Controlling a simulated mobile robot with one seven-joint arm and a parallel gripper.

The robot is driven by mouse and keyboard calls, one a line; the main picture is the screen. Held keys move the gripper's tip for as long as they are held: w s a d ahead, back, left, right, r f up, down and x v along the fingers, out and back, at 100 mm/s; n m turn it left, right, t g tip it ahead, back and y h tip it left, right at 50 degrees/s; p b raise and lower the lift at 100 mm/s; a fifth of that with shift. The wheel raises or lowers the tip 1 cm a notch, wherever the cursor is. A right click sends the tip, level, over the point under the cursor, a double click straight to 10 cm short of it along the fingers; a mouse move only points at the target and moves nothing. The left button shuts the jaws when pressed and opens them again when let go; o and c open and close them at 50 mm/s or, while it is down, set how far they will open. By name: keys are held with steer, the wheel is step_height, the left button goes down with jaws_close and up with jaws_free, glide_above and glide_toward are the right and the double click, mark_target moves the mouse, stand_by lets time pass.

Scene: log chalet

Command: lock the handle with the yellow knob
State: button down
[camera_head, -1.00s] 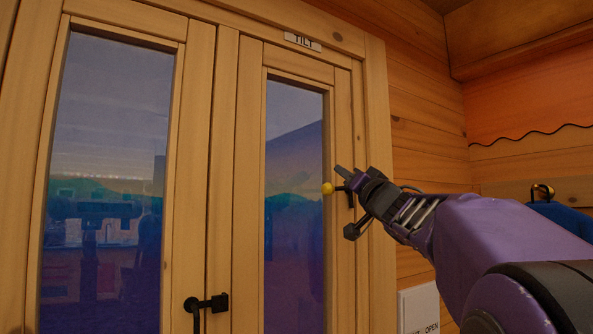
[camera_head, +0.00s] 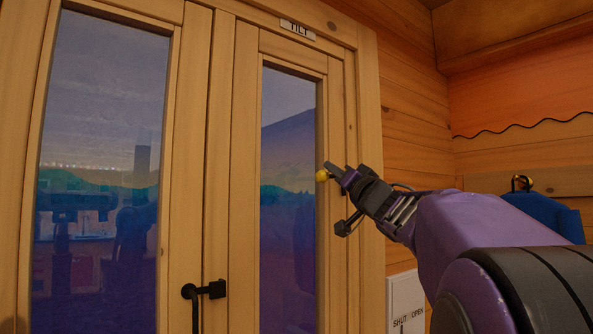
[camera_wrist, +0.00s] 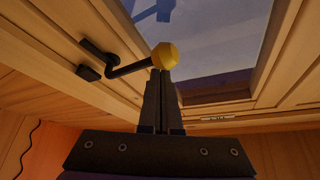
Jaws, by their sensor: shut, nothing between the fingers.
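The yellow knob (camera_head: 322,175) sits at the right edge of the right window pane. In the wrist view the knob (camera_wrist: 165,56) is at the end of a black cranked handle (camera_wrist: 128,68), whose mount (camera_wrist: 96,55) is on the wooden frame. My gripper (camera_head: 332,168) is shut with nothing between its fingers. In the wrist view its fingertips (camera_wrist: 160,76) are right at the knob, overlapping its lower edge; I cannot tell whether they touch. In the head view most of the handle is hidden behind my gripper.
A second black handle (camera_head: 204,291) is on the middle stile, lower left. A label reading TILT (camera_head: 297,28) is on the top frame. A SHUT/OPEN plate (camera_head: 406,304) is on the wall below my arm. A blue object (camera_head: 548,215) hangs at right.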

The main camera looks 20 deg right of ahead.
steer(key=shift+f, duration=0.1)
steer(key=shift+f+n+y, duration=0.2)
steer(key=shift+n+y, duration=0.2)
steer(key=shift+n, duration=0.2)
steer(key=shift+f+n+b, duration=0.3)
steer(key=shift+n+b, duration=0.15)
steer(key=shift+n, duration=0.05)
steer(key=w+d+f+n+g+y, duration=0.1)
steer(key=d+f+n+g+y, duration=0.2)
steer(key=n+y, duration=0.3)
steer(key=w+d+f+n+g+y, duration=0.1)
steer(key=d+f+n+g+y, duration=0.2)
steer(key=n, duration=1.3)
steer(key=f+g+y, duration=0.1)
steer(key=y, duration=0.1)
steer(key=shift+w+d+f+n+y+p, duration=0.25)
steer(key=shift+d+f+n+y+p, duration=0.1)
steer(key=shift+f+n+y, duration=0.05)
steer(key=shift+d, duration=0.1)
